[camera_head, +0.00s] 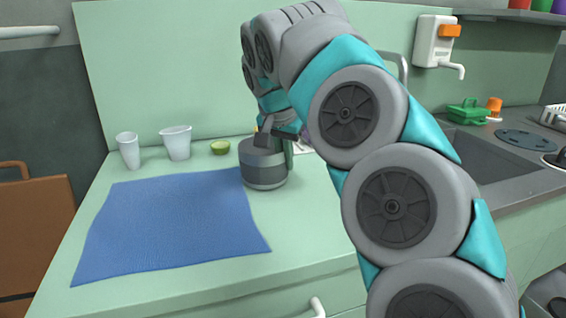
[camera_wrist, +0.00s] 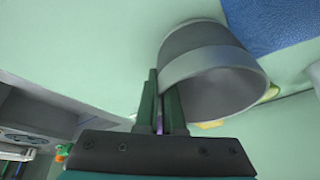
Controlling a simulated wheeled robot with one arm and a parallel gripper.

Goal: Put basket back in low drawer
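A grey round basket (camera_head: 264,168), banded in lighter and darker grey, stands upright at the right edge of the blue cloth on the counter. I cannot tell whether it touches the counter. My gripper (camera_head: 282,140) is at its upper right side, partly hidden by my arm. In the wrist view the basket (camera_wrist: 208,62) shows its open mouth, and the fingers of my gripper (camera_wrist: 162,92) are close together at its rim, seemingly with the wall between them. The low drawer is not in view; only a pale handle (camera_head: 318,307) shows below the counter's front edge.
A blue cloth (camera_head: 170,225) covers the left of the counter. Two white cups (camera_head: 129,150) (camera_head: 176,143) and a cut green fruit (camera_head: 220,147) stand at the back. The sink (camera_head: 480,155) and a green box (camera_head: 468,112) are at right.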

